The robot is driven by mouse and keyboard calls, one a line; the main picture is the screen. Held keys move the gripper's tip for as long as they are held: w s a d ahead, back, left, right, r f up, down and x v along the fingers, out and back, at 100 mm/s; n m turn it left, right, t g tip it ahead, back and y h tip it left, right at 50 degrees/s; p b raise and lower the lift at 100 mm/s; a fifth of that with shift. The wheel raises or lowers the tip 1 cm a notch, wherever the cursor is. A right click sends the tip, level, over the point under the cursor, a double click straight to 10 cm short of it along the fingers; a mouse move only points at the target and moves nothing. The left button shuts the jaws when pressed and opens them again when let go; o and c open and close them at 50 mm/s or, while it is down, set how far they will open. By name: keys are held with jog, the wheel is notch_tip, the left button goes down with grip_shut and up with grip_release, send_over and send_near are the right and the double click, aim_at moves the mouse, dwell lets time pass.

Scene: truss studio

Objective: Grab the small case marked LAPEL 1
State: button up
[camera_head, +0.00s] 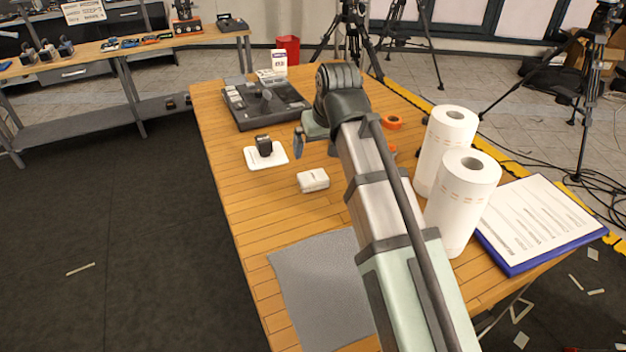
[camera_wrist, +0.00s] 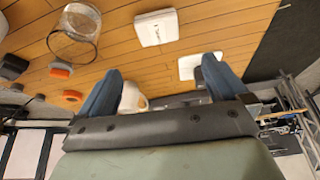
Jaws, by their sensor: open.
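A small white case (camera_head: 313,180) lies on the wooden table, in front of my gripper (camera_head: 308,140). It also shows in the wrist view (camera_wrist: 157,27), with small dark marking on top that is too small to read. My gripper also shows in the wrist view (camera_wrist: 161,70), where its two blue fingers stand wide apart with nothing held between them. The case lies beyond the fingertips, apart from them. In the head view my arm hides most of the gripper, and only one blue finger shows clearly.
A black block (camera_head: 264,145) stands on a white pad (camera_head: 279,158) left of the case, with a dark tray (camera_head: 240,118) behind. Paper towel rolls (camera_head: 466,205) and a clipboard (camera_head: 540,220) are at right. A clear round vessel (camera_wrist: 75,35) shows near the case. A grey mat (camera_head: 310,290) lies in front.

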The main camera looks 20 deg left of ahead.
send_over(313, 176)
jog(key=s+d, duration=0.1)
jog(key=s, duration=0.1)
notch_tip(313, 176, down, 8)
jog(key=shift+d+f, duration=0.1)
jog(key=shift+d, duration=0.05)
jog(key=shift+x, duration=2.6)
jog(key=shift+w+d, duration=0.15)
jog(key=c, duration=0.9)
